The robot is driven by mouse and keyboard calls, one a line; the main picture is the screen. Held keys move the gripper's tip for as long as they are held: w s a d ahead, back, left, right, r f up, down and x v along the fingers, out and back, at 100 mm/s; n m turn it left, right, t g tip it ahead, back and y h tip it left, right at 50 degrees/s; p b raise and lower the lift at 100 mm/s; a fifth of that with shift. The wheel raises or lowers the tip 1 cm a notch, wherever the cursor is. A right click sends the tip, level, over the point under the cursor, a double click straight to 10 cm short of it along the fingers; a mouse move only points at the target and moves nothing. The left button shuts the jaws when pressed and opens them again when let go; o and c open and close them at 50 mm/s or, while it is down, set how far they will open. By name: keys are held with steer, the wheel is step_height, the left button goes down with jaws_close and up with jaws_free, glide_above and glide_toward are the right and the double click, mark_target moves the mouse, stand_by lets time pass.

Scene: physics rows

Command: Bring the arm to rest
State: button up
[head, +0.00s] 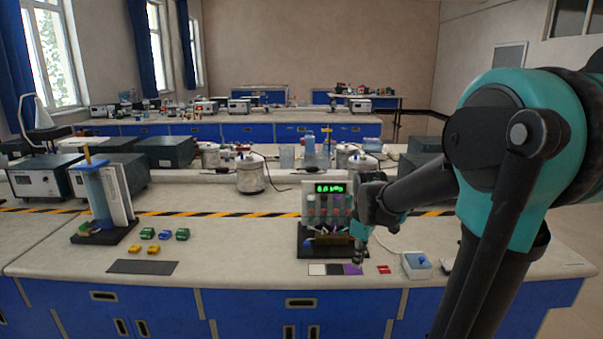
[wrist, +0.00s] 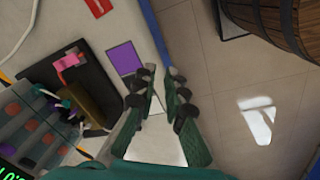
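My gripper (head: 358,252) hangs fingers-down at the front of the bench, just right of a rack with a green digital display (head: 330,188). My arm reaches to it from the right side of the head view. In the wrist view my gripper (wrist: 161,74) has its two fingers apart, with a gap between the tips and nothing held there. A purple square (wrist: 124,58) lies beyond the left finger. It also shows below the gripper in the head view (head: 352,269).
The bench (head: 220,245) has free room left of the rack. A blue stand (head: 103,200), several small green and yellow blocks (head: 150,234) and a dark mat (head: 143,267) are at left. A white box (head: 416,265) is at right. A wooden barrel (wrist: 285,22) stands beyond the bench edge.

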steer(key=s+d+f+m+t, duration=0.1)
steer(key=s+f+m, duration=0.3)
steer(key=s, duration=0.3)
steer(key=s+d+f+m+t, duration=0.1)
steer(key=s+f+m, duration=0.3)
steer(key=s+m, duration=0.3)
steer(key=shift+s+f+t, duration=0.25)
steer(key=shift+f+t, duration=0.05)
steer(key=shift+f, duration=0.1)
